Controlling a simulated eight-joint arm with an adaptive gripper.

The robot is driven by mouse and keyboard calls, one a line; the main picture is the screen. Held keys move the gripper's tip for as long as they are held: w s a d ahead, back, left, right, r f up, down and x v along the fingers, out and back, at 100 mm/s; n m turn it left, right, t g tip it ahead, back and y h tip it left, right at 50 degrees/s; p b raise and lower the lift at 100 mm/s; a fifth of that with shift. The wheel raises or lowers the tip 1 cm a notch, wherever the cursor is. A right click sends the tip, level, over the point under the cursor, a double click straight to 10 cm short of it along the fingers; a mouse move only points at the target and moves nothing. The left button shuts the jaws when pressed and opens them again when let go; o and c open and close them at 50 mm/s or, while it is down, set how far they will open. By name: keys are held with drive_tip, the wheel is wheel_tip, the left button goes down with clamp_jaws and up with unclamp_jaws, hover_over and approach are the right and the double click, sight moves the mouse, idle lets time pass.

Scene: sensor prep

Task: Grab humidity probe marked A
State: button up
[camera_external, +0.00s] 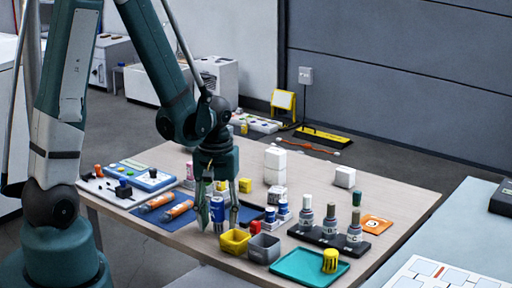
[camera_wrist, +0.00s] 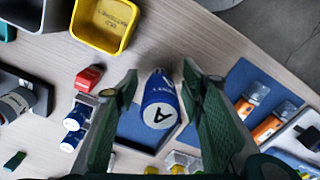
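A blue cylinder (camera_external: 217,209) stands on the table near the front edge. In the wrist view this cylinder (camera_wrist: 158,102) has a white end with a black letter A. My gripper (camera_external: 221,222) is low over the table with its fingers apart. In the wrist view, my gripper's fingers (camera_wrist: 160,75) stand on either side of the cylinder, with small gaps showing. Two orange-and-clear tubes (camera_external: 157,202) (camera_external: 178,211) lie on a blue mat; they also show in the wrist view (camera_wrist: 246,104) (camera_wrist: 268,127). I cannot read letters on them, nor tell which thing is the humidity probe.
A yellow bin (camera_external: 234,242) and a grey bin (camera_external: 264,248) stand right of my gripper. A red item (camera_external: 255,227) and small blue cylinders are close by. A black rack (camera_external: 328,242) holds three lettered bottles. A teal tray (camera_external: 295,266) lies in front. White boxes (camera_external: 275,166) stand behind.

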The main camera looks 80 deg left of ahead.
sight(216, 201)
drive_tip(key=shift+c, duration=0.4)
drive_tip(key=c, duration=1)
drive_tip(key=shift+r, duration=0.15)
drive_tip(key=shift+r+p, duration=1.55)
drive_tip(key=shift+r, duration=3.3)
